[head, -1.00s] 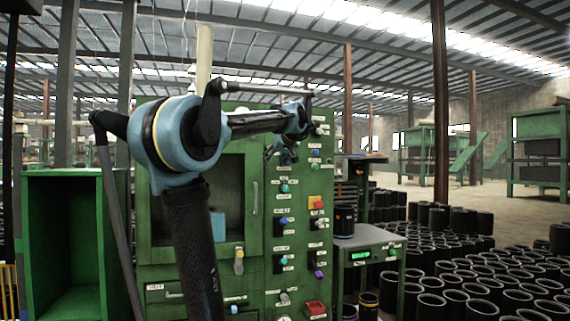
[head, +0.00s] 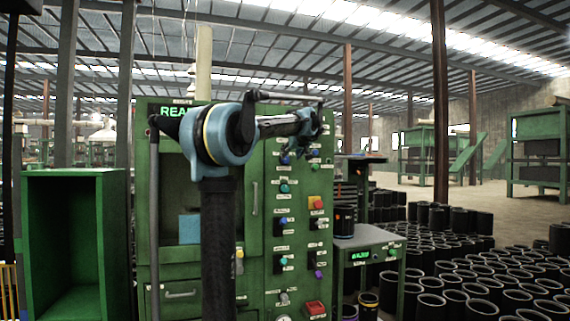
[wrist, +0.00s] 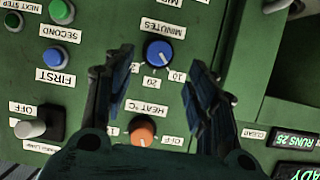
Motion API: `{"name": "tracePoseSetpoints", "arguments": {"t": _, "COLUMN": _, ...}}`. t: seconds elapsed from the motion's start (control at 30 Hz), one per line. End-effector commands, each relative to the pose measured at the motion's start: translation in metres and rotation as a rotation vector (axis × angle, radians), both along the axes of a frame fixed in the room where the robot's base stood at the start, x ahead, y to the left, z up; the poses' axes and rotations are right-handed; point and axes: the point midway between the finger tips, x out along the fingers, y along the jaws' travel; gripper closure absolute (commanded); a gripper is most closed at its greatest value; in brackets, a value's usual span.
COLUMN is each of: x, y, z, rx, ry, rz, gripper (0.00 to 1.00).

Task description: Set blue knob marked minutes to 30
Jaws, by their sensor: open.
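The blue knob (wrist: 159,53) sits on the green panel under an upside-down MINUTES label in the wrist view. Number labels, including 10 and 20, lie around its near side. Its exact pointer setting is too small to read surely. My gripper (wrist: 160,68) is open, with one finger on each side of the knob in the picture. I cannot tell whether the fingers touch it; nothing is gripped. In the head view my gripper (head: 290,157) is at the upper part of the machine's control panel (head: 268,210), and the arm hides part of the panel.
An orange HEAT knob (wrist: 142,130) is close below the blue one. A blue FIRST button (wrist: 55,75), a green SECOND button (wrist: 62,11) and a black switch (wrist: 45,124) are at the left. Black sleeves (head: 465,275) crowd the floor at right.

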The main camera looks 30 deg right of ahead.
Motion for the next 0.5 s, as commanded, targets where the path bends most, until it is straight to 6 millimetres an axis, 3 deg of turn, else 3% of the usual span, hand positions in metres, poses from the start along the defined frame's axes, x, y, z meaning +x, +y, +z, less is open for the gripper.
{"name": "tracePoseSetpoints", "arguments": {"t": 0.3, "x": 0.050, "y": -0.011, "z": -0.021, "rx": -0.001, "ry": 0.000, "rz": 0.001, "gripper": 0.48}}
{"name": "tracePoseSetpoints", "arguments": {"t": 0.5, "x": 0.068, "y": -0.016, "z": -0.029, "rx": 0.000, "ry": 0.000, "rz": 0.001, "gripper": 0.48}}
